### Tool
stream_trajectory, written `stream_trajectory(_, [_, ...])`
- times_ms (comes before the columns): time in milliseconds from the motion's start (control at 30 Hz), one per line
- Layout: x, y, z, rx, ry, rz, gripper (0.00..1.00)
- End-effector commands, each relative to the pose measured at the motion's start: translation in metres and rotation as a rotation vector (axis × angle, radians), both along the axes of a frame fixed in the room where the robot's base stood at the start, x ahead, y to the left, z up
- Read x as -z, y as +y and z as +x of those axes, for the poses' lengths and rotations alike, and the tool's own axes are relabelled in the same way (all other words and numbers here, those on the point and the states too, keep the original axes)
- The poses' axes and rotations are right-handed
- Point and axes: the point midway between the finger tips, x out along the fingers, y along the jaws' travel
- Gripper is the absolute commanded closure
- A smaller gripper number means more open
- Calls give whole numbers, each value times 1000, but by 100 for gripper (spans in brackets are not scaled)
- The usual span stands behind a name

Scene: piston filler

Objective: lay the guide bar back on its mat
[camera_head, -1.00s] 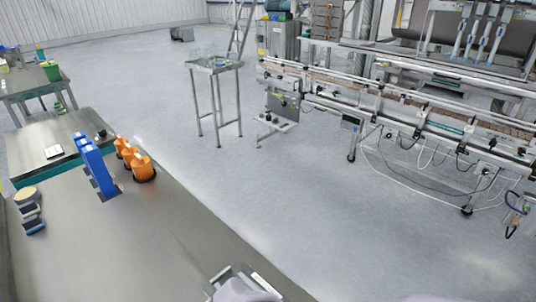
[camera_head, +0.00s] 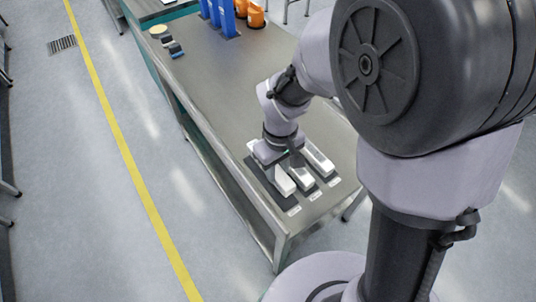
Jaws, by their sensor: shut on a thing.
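My gripper (camera_head: 275,155) is at the near end of the steel table, pointing down over dark mats. It is shut on a pale guide bar (camera_head: 283,182), whose near end sticks out from under the gripper. The bar is over or on the leftmost dark mat (camera_head: 287,201); I cannot tell whether it touches. The gripper hides the fingers and part of the bar. Two other bars lie just to the right: a middle bar (camera_head: 301,180) and a right bar (camera_head: 318,158), each on a dark mat.
Small white labels (camera_head: 293,210) lie at the near ends of the mats. Blue holders (camera_head: 226,18) and orange objects (camera_head: 256,14) stand at the table's far end, with a small stack (camera_head: 166,40) to their left. The tabletop between is clear.

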Motion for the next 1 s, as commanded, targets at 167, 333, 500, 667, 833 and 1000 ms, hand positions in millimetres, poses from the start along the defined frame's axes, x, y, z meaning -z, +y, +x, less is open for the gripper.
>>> stream_trajectory(167, [36, 0, -1, 1, 2, 0, 100])
stream_trajectory(333, [53, 1, 0, -1, -1, 1, 100])
stream_trajectory(500, [51, 1, 0, 0, -2, 1, 100])
stream_trajectory(667, [54, 1, 0, 0, -1, 1, 60])
stream_trajectory(833, [54, 1, 0, 0, -1, 1, 48])
stream_trajectory(1000, [53, 1, 0, 0, -1, 1, 48])
